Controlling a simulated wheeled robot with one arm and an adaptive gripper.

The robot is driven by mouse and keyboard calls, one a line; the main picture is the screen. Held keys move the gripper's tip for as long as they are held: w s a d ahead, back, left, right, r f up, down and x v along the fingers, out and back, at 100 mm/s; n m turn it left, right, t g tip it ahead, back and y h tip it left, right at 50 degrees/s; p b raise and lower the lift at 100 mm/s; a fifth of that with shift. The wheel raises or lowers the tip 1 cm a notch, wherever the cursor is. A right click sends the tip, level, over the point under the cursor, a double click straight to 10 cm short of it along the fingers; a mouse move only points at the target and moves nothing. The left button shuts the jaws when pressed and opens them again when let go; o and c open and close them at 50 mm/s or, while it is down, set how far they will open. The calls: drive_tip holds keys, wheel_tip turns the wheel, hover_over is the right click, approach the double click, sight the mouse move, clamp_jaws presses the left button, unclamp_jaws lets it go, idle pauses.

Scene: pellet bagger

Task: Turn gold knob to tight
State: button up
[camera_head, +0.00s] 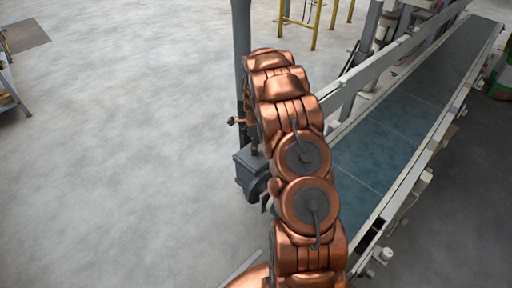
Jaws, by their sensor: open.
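My copper-coloured arm rises through the middle of the view and hides what lies behind it. I cannot make out my gripper; the far end of the arm covers that area. No gold knob can be told apart in this view. A small reddish-brown piece with a dark tip (237,121) sticks out to the left of my arm, in front of a grey post (241,40). I cannot tell what it is.
A long conveyor with a blue-grey belt (385,150) and pale side rails runs up to the right of my arm. A dark grey motor housing (248,172) sits left of the arm. Yellow rails (316,22) stand at the back.

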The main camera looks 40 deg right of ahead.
wheel_tip(320, 180, up, 11)
idle(0.4)
idle(0.4)
drive_tip(key=s+a+r+n+g, duration=0.1)
drive_tip(key=s+a+r+n, duration=0.45)
drive_tip(key=s+a, duration=0.2)
drive_tip(key=s+a+r+n, duration=0.5)
drive_tip(key=s+a+n, duration=0.1)
drive_tip(key=a, duration=0.3)
drive_tip(key=s+a+r+n+g, duration=0.1)
drive_tip(key=s+a+n, duration=0.35)
drive_tip(key=s, duration=0.35)
drive_tip(key=s+a+r+n, duration=0.1)
drive_tip(key=s+a+n, duration=0.2)
drive_tip(key=s+n, duration=0.45)
drive_tip(key=s+a+n+g, duration=0.1)
drive_tip(key=s+a+n, duration=0.3)
drive_tip(key=s, duration=0.6)
wheel_tip(320, 180, up, 21)
drive_tip(key=t+p, duration=0.1)
drive_tip(key=p, duration=1.8)
drive_tip(key=shift+w+f+m+p, duration=0.15)
drive_tip(key=shift+w+m+p, duration=0.05)
drive_tip(key=shift+m+p, duration=0.15)
drive_tip(key=shift+a, duration=0.1)
